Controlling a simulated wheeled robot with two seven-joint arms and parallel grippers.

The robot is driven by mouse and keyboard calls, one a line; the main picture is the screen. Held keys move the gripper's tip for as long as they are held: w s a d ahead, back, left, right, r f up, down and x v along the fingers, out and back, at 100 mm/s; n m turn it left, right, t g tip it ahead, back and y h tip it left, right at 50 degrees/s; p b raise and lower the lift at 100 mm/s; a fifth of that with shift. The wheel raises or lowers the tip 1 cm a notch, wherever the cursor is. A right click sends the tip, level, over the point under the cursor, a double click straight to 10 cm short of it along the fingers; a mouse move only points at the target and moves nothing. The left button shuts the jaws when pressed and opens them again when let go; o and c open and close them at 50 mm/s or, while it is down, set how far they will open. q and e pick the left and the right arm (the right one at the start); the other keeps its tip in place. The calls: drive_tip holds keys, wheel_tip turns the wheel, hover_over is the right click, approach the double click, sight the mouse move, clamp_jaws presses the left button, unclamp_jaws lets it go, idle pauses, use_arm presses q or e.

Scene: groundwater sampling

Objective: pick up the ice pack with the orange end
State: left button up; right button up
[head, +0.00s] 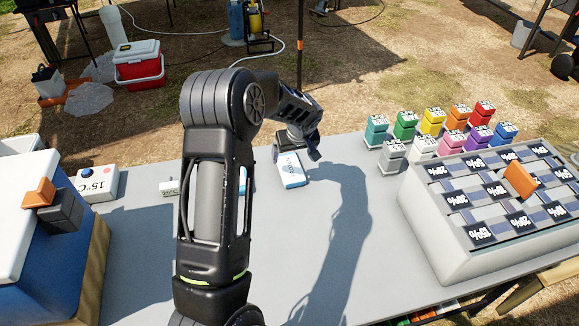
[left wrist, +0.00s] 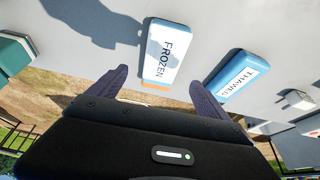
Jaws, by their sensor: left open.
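The white ice pack with the orange end (left wrist: 163,52) lies flat in the left wrist view, marked FROZEN. Its orange end is toward my left gripper (left wrist: 158,78), whose open fingers are on either side of that end with nothing held. In the head view the pack (head: 291,172) lies near the table's far edge, just in front of my left gripper (head: 296,152), and its orange end is hidden. A second ice pack, blue and marked THAWED (left wrist: 237,75), lies beside it, outside the right-hand finger. In the head view my arm mostly covers this second pack (head: 243,181).
A grey rack (head: 430,235) with labelled slots stands at the right, behind it several coloured labelled blocks (head: 433,120). A white box marked 15°C (head: 98,184) and a blue-and-white cooler (head: 62,270) are at the left. The table's front middle (head: 300,275) is clear.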

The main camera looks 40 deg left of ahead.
sight(290, 164)
use_arm(q)
drive_tip(key=shift+x, duration=0.95)
drive_tip(key=shift+f, duration=0.1)
drive_tip(key=shift+a+f+p, duration=0.1)
drive_tip(key=shift+f+p, duration=0.15)
drive_tip(key=shift+p, duration=0.15)
drive_tip(key=p+x, duration=0.1)
drive_tip(key=x, duration=0.2)
drive_tip(key=shift+s+f, duration=0.15)
drive_tip(key=shift+f, duration=0.15)
drive_tip(key=shift+a+f, duration=0.15)
drive_tip(key=shift+f, duration=0.35)
drive_tip(key=shift+c, duration=0.3)
drive_tip(key=shift+r, duration=0.1)
drive_tip(key=c, duration=1.7)
drive_tip(key=shift+w+r, duration=0.1)
drive_tip(key=shift+w, duration=0.1)
drive_tip(key=shift+c, duration=0.2)
